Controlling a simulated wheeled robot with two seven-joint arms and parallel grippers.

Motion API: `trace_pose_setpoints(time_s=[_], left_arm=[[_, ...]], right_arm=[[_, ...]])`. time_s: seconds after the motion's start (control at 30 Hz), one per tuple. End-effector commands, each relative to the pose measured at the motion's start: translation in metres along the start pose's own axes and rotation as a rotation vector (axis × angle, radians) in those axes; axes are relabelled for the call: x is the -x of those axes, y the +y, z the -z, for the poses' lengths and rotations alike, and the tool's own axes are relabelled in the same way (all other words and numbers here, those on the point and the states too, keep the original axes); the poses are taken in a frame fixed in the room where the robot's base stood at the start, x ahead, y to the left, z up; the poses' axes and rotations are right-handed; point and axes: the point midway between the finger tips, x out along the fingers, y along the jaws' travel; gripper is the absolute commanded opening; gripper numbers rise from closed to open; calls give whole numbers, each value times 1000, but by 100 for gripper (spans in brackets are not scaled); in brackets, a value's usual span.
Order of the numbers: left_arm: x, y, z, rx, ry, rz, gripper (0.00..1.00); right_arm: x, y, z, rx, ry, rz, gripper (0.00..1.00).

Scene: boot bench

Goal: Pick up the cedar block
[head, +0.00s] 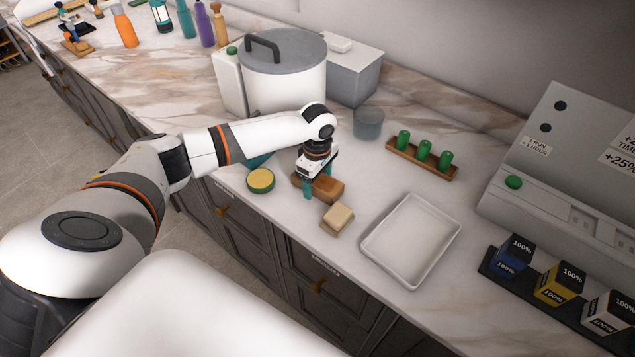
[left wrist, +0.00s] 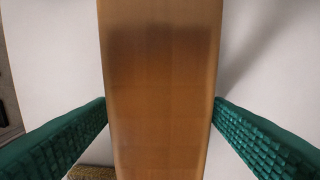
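The cedar block (head: 328,190) is a brown wooden block lying on the marble counter, near its front edge. My left gripper (head: 318,190) is above it, pointing down, with its teal fingers low around the block. In the left wrist view the block (left wrist: 160,95) fills the middle, between the two green ribbed fingers (left wrist: 160,118). The fingers stand apart, one on each side, with a gap showing near their far ends. The arm hides part of the block in the head view. My right gripper is not in view.
A cream block (head: 337,218) lies just in front. A yellow-topped round tin (head: 260,180) is left of the gripper. A white tray (head: 372,243), a glass bowl (head: 368,123) and a wooden rack with green pegs (head: 452,174) stand to the right. A large pot (head: 285,85) is behind.

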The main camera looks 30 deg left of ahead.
Motion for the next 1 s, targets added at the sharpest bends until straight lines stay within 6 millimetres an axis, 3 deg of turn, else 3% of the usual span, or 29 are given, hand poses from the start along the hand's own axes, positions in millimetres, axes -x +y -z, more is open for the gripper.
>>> trace_pose_setpoints(time_s=[0.03,0.3,0.63,1.0], left_arm=[[0,0,0,0,0,0,63],[1,0,0,0,1,1,23],[12,-1,0,0,1,3,23],[82,-1,0,0,2,5,23]], right_arm=[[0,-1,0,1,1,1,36],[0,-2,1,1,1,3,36],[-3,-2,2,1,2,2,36],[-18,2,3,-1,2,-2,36]])
